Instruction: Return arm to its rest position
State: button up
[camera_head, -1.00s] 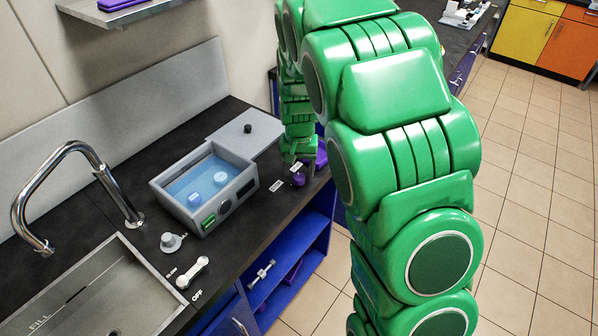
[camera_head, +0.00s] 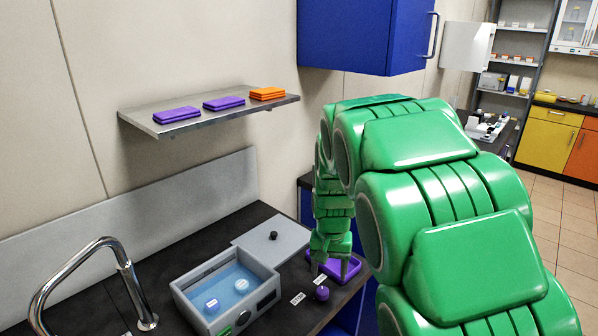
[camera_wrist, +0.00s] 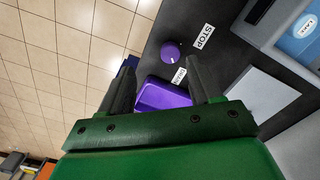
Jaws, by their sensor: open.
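My green arm reaches forward over the dark bench in the head view. My gripper (camera_head: 329,275) points down at a purple tray (camera_head: 355,261) near the bench's right edge. In the wrist view my gripper (camera_wrist: 163,72) is open, its two dark fingers spread wide. The purple tray (camera_wrist: 162,96) shows between and beyond the fingers, partly hidden by the gripper body. Nothing is held. I cannot tell whether a fingertip touches the tray.
A purple knob (camera_head: 322,293) sits beside the tray, near a STOP label (camera_wrist: 203,36). A grey water bath (camera_head: 178,293) with two floating lidded pieces, a grey lid plate (camera_head: 290,236) and a tap (camera_head: 130,275) stand left. A wall shelf (camera_head: 210,122) and blue cabinet (camera_head: 365,35) are above.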

jog(key=s+d+r+n, duration=0.15)
jog(key=s+r, duration=0.25)
jog(key=s, duration=0.4)
jog(key=s+d+r, duration=0.2)
jog(key=s+r, duration=0.3)
jog(key=s, duration=0.3)
jog(key=s+d+r+g, duration=0.1)
jog(key=s, duration=1.8)
jog(key=shift+d+n+g, duration=0.25)
jog(key=shift+n+g, duration=0.05)
jog(key=shift+n, duration=0.05)
